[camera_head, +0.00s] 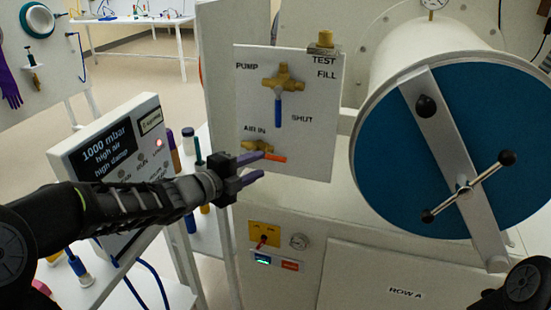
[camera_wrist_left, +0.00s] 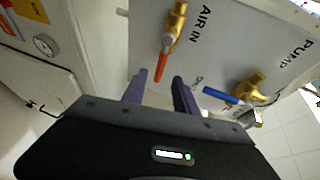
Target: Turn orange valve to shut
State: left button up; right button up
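The orange valve handle (camera_head: 275,157) sticks out to the right from its brass body (camera_head: 256,145) under the AIR IN label, low on the white panel (camera_head: 304,150). My left gripper (camera_head: 260,165) is open, with its two purple fingers at the handle's left and lower side. In the left wrist view the orange handle (camera_wrist_left: 161,66) points down from its brass body (camera_wrist_left: 176,25), its end between the open fingertips (camera_wrist_left: 159,77). I cannot tell whether they touch it. The SHUT label (camera_head: 302,119) is above right of the handle. My right gripper is out of view.
A blue-handled brass valve (camera_head: 278,105) sits just above, its handle pointing down. A large blue round door (camera_head: 430,150) with a clamp bar stands to the right. A display box (camera_head: 115,150) stands left, behind my left arm.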

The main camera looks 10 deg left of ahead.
aim_at(272, 159)
pick_arm(q)
jog(key=x, duration=0.7)
jog(key=shift+w+d+f+p, duration=0.1)
jog(key=shift+w+d+p, duration=0.1)
jog(key=shift+p, duration=0.2)
jog(key=shift+c, duration=0.4)
grip_shut()
dwell(0.6)
